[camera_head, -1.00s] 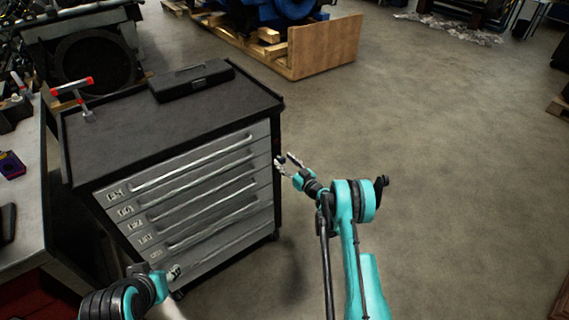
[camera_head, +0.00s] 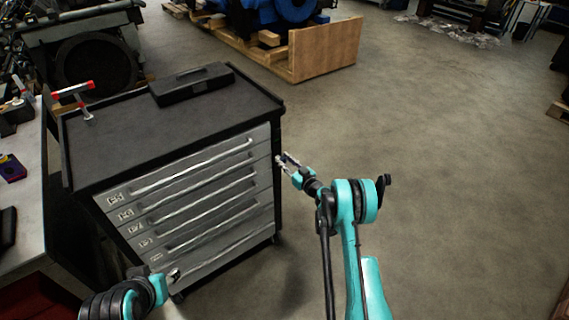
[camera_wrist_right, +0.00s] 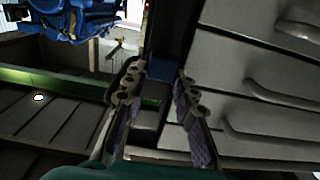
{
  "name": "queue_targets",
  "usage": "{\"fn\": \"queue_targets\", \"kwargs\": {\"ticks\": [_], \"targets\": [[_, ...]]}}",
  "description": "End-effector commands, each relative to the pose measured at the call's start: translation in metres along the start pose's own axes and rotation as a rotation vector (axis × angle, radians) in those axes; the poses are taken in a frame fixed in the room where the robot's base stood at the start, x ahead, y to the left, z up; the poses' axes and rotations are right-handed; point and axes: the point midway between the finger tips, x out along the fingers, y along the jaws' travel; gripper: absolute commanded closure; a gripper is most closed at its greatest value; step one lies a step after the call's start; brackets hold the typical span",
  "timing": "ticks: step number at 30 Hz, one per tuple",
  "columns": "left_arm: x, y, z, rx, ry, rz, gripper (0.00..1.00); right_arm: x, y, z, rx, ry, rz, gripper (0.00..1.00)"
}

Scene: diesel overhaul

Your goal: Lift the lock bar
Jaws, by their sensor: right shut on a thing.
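The grey tool cabinet (camera_head: 190,205) has several drawers with long handles. The lock bar (camera_head: 277,185) is the dark upright strip at the cabinet's right front edge; it also shows as a dark bar in the right wrist view (camera_wrist_right: 172,35). My right gripper (camera_head: 283,159) is at the upper part of this edge. In the right wrist view its two fingers (camera_wrist_right: 157,88) stand on either side of the bar, shut on it. My left gripper (camera_head: 174,275) is low in front of the bottom drawer, and its jaws are too small to read.
A workbench (camera_head: 30,215) stands at the left. A wooden pallet with a blue engine (camera_head: 262,14) is behind. The floor (camera_head: 450,170) at the right is clear.

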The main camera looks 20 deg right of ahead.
Motion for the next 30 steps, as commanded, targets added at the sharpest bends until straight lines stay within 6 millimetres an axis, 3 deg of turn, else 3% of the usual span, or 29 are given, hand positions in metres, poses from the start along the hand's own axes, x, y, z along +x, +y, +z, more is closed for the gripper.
{"fn": "queue_targets", "kwargs": {"ticks": [5,6,8,19,30], "targets": [[0.000,0.000,0.000,0.000,0.000,0.000,0.60,0.001,0.001,-0.003,0.006,0.004,0.003,1.00],[0.000,0.000,0.000,0.000,0.000,0.000,0.60,0.001,0.001,-0.003,0.006,0.005,0.003,0.66],[0.000,0.000,0.000,0.000,0.000,0.000,0.60,0.001,0.001,-0.003,0.006,0.004,0.003,0.52],[0.000,0.000,0.000,0.000,0.000,0.000,0.60,-0.005,0.001,-0.001,0.004,0.003,0.003,0.52],[0.000,0.000,0.000,0.000,0.000,0.000,0.60,-0.062,0.002,-0.001,0.005,0.003,0.003,0.52]]}}
